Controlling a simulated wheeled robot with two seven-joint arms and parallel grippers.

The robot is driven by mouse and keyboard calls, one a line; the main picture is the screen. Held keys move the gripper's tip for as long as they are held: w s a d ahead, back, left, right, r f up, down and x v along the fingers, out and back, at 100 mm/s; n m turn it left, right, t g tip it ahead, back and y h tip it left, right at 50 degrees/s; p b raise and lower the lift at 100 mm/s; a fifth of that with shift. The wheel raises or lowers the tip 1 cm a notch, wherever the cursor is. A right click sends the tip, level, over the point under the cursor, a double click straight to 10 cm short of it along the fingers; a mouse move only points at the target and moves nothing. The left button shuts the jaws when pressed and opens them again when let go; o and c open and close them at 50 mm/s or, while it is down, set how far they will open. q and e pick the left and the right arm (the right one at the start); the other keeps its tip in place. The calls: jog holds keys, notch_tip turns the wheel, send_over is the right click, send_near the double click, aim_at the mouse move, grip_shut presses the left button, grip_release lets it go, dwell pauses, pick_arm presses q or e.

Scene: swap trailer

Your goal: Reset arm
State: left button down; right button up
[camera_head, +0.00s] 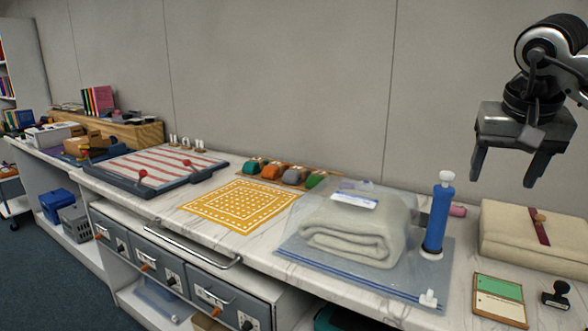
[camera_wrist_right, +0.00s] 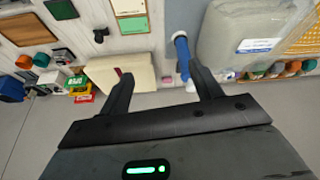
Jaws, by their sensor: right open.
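My right gripper (camera_head: 504,180) hangs in the air at the upper right of the head view, above the back of the counter. Its two dark fingers point down, spread apart, with nothing between them. In the right wrist view the gripper (camera_wrist_right: 160,74) also shows open and empty, with the counter beyond its fingers. My left gripper is not in view.
The marble counter (camera_head: 270,245) holds a clear bag with a folded blanket (camera_head: 345,230), a blue pump cylinder (camera_head: 437,220), a beige folded bundle (camera_head: 530,236), a yellow patterned mat (camera_head: 238,204) and a striped board (camera_head: 150,167). Grey drawers (camera_head: 160,270) lie below.

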jog(key=s+a+f+m+g+y, duration=0.1)
jog(key=a+f+g+y, duration=0.1)
jog(key=a+f+y, duration=0.65)
jog(key=s+a+f+m+g+y, duration=0.15)
jog(key=a+f, duration=0.35)
jog(key=a, duration=0.8)
jog(key=s+a+m+y, duration=0.8)
jog(key=a+m+y, duration=0.3)
jog(key=a+m, duration=0.15)
jog(key=d+f+n+t+h, duration=0.55)
jog(key=n+t, duration=0.25)
jog(key=n, duration=0.9)
jog(key=d+f+n+t+h, duration=0.45)
jog(key=f+n+t, duration=0.35)
jog(key=n, duration=0.9)
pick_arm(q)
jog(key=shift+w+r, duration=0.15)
pick_arm(e)
jog(key=s+d+f+m+g+h, duration=0.2)
jog(key=s+f+m+g, duration=0.1)
jog(key=s+f+m, duration=0.2)
jog(key=s+d+f+m+g+h, duration=0.3)
jog(key=s+f+m, duration=0.3)
jog(key=f, duration=0.3)
jog(key=shift+s+m+h, duration=0.2)
jog(key=shift+m+h, duration=0.1)
jog(key=shift+m, duration=0.5)
